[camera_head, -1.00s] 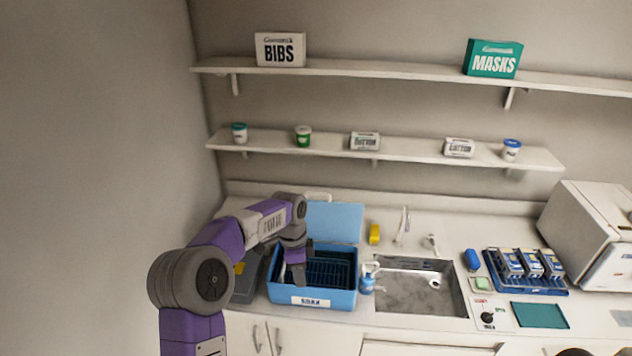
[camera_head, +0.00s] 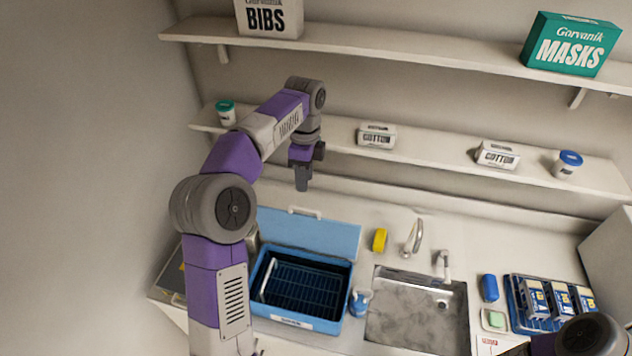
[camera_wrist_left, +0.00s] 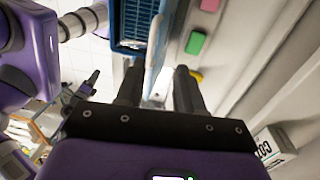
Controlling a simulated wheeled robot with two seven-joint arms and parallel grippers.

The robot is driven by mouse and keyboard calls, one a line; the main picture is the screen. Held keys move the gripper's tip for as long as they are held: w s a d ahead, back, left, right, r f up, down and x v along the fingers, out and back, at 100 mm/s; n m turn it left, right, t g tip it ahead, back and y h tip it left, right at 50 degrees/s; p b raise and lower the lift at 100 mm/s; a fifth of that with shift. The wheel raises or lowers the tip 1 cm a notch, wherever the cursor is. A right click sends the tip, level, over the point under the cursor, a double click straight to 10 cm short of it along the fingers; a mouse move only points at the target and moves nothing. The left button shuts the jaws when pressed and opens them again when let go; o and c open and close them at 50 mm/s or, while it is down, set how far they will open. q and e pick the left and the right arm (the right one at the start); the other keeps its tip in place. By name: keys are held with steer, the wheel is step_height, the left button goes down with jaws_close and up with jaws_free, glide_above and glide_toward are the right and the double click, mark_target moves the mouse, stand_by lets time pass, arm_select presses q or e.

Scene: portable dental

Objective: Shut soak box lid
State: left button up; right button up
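The blue soak box (camera_head: 262,309) stands on the counter left of the sink, with a dark slatted basket (camera_head: 300,284) inside. Its blue lid (camera_head: 325,240) is open, tilted up along the back of the box, with a white handle (camera_head: 305,212) at its top edge. My left gripper (camera_head: 301,184) hangs fingers down, above the lid's top edge in the picture. In the left wrist view its two fingers (camera_wrist_left: 160,88) are apart with nothing held. The lid (camera_wrist_left: 156,45) shows there edge-on beyond them, beside the box. My right gripper is out of view.
A blue bottle (camera_head: 359,303) stands close to the box's right side, beside the metal sink (camera_head: 405,325). A yellow item (camera_head: 380,240) and the faucet (camera_head: 414,237) are behind the sink. The lower shelf (camera_head: 430,160) runs behind my left gripper.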

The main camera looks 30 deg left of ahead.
mark_target(301, 207)
arm_select(q)
steer(key=s+f, duration=0.2)
steer(key=f, duration=0.1)
steer(key=shift+s, duration=0.25)
steer(key=f, duration=0.3)
steer(key=shift+w+d+f, duration=0.1)
steer(key=shift+w+f, duration=0.05)
steer(key=shift+w, duration=0.1)
steer(key=shift+s+f, duration=0.2)
steer(key=shift+f, duration=0.05)
steer(key=shift+w, duration=0.1)
steer(key=shift+c, duration=0.8)
jaws_close()
